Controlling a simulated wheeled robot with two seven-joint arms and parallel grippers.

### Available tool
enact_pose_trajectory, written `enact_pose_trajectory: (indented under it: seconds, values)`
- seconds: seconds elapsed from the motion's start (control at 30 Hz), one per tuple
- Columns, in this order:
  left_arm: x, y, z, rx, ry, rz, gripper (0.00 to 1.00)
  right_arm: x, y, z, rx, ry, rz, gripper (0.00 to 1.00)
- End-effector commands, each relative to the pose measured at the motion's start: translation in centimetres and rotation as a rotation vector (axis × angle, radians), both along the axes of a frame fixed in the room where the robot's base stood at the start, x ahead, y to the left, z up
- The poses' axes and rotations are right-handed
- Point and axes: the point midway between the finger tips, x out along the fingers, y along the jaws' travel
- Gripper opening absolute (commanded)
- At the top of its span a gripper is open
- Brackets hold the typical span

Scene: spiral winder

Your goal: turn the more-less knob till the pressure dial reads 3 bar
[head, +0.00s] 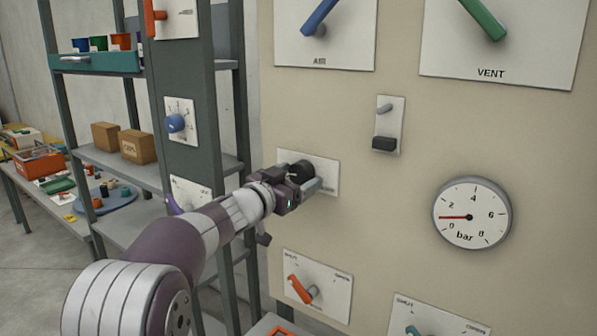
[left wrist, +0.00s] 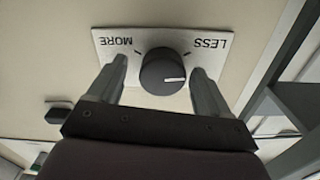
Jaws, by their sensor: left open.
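The more-less knob (left wrist: 163,72) is black and round with a white pointer line, on a white plate (left wrist: 110,42) marked MORE and LESS. In the left wrist view its line points right, toward the LESS side. My left gripper (left wrist: 160,90) is open, with one finger on each side of the knob and a visible gap at both. In the head view my left gripper (head: 308,183) is at the panel and partly covers the knob and its plate (head: 325,166). The pressure dial (head: 472,213) has a red needle pointing left, between 0 and 2, at about 1 bar.
Above are the blue AIR handle (head: 320,18) and green VENT handle (head: 485,20). A small switch (head: 385,143) sits right of the knob. An orange-handled valve (head: 301,289) is below. A shelf rack (head: 110,160) with boxes stands left.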

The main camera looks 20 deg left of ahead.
Motion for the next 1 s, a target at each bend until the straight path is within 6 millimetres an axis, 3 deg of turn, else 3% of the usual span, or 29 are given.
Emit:
enact_pose_trajectory:
  seconds: [0.4, 0.57, 1.0]
  values:
    - [0.92, -0.31, -0.04, 0.001, 0.0, 0.001, 0.76, -0.01, 0.01, 0.24, 0.0, 0.0, 0.0, 0.47]
    - [0.91, -0.31, -0.06, 0.001, 0.0, 0.001, 0.24, -0.01, 0.01, 0.25, 0.0, 0.0, 0.0, 0.47]
    - [0.93, -0.26, -0.32, 0.052, -0.014, 0.002, 0.23, 0.0, 0.01, 0.01, 0.0, 0.0, 0.0, 0.47]
